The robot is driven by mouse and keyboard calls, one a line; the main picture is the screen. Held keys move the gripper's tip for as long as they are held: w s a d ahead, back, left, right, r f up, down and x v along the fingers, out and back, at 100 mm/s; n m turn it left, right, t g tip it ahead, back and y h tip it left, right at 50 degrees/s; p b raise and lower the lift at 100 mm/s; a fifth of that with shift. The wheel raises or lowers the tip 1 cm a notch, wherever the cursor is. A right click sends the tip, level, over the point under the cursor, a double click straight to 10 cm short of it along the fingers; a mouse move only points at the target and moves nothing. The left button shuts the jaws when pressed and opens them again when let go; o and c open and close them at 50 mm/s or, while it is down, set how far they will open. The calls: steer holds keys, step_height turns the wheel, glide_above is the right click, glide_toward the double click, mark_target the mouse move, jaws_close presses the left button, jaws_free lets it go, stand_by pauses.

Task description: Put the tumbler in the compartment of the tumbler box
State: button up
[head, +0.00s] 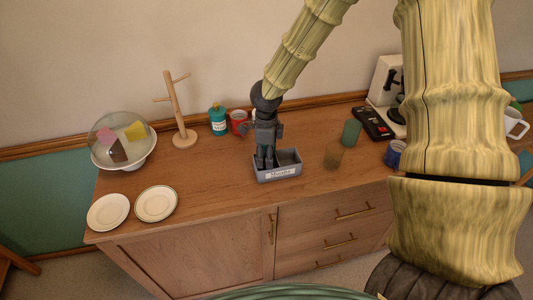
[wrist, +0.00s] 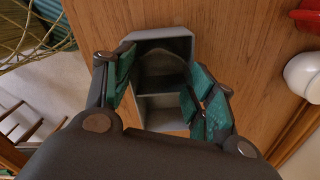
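The tumbler box (head: 279,172) is a grey open box with a white label on its front, standing on the wooden cabinet top. In the wrist view the box (wrist: 158,122) shows two compartments split by a divider. A dark, rounded, see-through shape (wrist: 161,66) shows in the upper compartment; it may be a tumbler, but I cannot be sure. My gripper (head: 265,163) points down over the box. In the wrist view my gripper (wrist: 160,80) has its green-padded fingers apart, on either side of the box. A brownish see-through tumbler (head: 333,157) stands right of the box.
A green cup (head: 351,132), a black device (head: 373,123) and a blue mug (head: 395,154) are to the right. A red mug (head: 238,121), teal jar (head: 218,121) and wooden mug tree (head: 181,118) stand behind. Two plates (head: 156,204) and a bowl (head: 128,160) are left.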

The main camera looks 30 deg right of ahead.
steer(key=o, duration=0.4)
steer(key=shift+c, duration=0.2)
step_height(320, 180, up, 12)
steer(key=b, duration=0.2)
steer(key=shift+r+b, duration=0.2)
steer(key=shift+b, duration=0.2)
